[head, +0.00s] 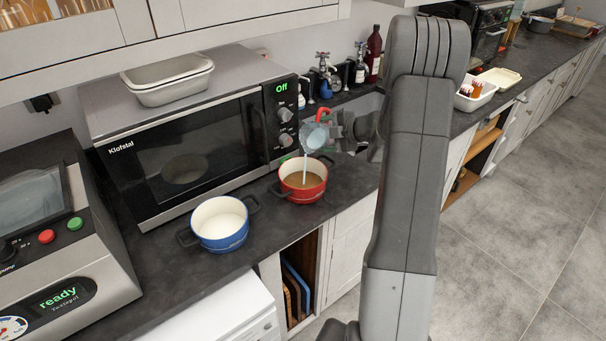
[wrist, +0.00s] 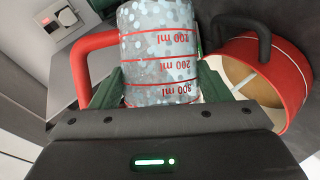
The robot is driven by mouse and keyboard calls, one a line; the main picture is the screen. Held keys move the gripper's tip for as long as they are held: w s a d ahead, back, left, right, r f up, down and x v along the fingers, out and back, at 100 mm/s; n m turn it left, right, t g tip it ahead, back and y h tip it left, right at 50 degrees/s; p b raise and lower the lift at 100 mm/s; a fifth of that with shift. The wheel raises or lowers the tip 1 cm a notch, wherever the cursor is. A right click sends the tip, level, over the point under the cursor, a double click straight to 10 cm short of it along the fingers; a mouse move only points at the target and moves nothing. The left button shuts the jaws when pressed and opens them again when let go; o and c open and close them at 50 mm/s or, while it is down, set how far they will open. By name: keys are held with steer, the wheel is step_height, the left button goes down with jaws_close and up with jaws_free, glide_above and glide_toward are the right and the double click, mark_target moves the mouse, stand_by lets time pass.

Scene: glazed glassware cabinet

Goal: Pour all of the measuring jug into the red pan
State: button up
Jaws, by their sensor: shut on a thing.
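The measuring jug (wrist: 158,52) is clear with red volume marks and a red handle. It is tilted over the red pan in the head view (head: 316,136), and a pale stream runs from it into the pan. The red pan (head: 303,190) stands on the dark counter with brownish liquid inside. It also shows at the right of the wrist view (wrist: 292,75), where the stream crosses its opening. My gripper (wrist: 160,92) is shut on the jug, with green finger pads on both sides of it. How much is left in the jug is hard to tell.
Bottles (head: 374,55) and a tap stand at the back.

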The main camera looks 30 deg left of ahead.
mark_target(325, 141)
steer(key=shift+s+f+n+t+b, duration=0.4)
steer(key=shift+n+t+b, duration=0.3)
steer(key=shift+b, duration=3.3)
steer(key=shift+s+f+n+t+y+b, duration=0.25)
steer(key=shift+s+b, duration=0.3)
steer(key=shift+b, duration=1)
steer(key=shift+s+f+n+t+y+b, duration=0.1)
steer(key=shift+s+n+t+b, duration=0.3)
steer(key=shift+b, duration=1.15)
steer(key=shift+s+r+b, duration=0.2)
steer(key=shift+s+b, duration=0.15)
steer(key=shift+b, duration=1.2)
steer(key=shift+r+p, duration=0.3)
steer(key=shift+p, duration=0.45)
steer(key=shift+w+r+p, duration=0.15)
steer(key=shift+w+p, duration=0.05)
steer(key=shift+p, duration=0.9)
steer(key=w+p, duration=0.1)
steer(key=p, duration=0.2)
steer(key=w+m+g+p, duration=0.1)
steer(key=p, duration=0.2)
steer(key=shift+w+r+p, duration=0.15)
steer(key=shift+r+p, duration=0.15)
steer(key=shift+p, duration=0.1)
steer(key=shift+w+f+m+g, duration=0.1)
steer(key=shift+f+m+g, duration=0.15)
steer(key=shift+f, duration=0.2)
steer(key=shift+r+p, duration=0.1)
steer(key=shift+p, duration=0.2)
